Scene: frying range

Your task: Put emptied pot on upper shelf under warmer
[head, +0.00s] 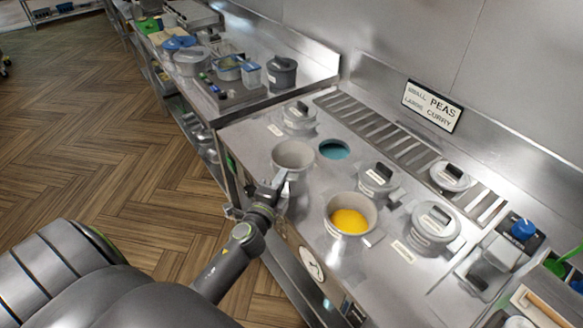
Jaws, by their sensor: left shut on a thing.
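A grey pot (294,158) with an empty-looking inside is at the front left of the steel warmer (300,214). My left gripper (281,180) is shut on its near rim or handle. The pot is at about the height of the warmer top, in front of an open round well (334,149) with a teal inside. I cannot tell whether it touches the top. The shelf under the warmer is mostly hidden by its front and my arm. My right gripper is not in view.
A pot of yellow food (350,218) sits in the warmer. Lidded pots (436,222) stand around it. A sign (432,106) is on the back wall. A side counter (228,100) with containers adjoins on the left. The wooden floor at left is clear.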

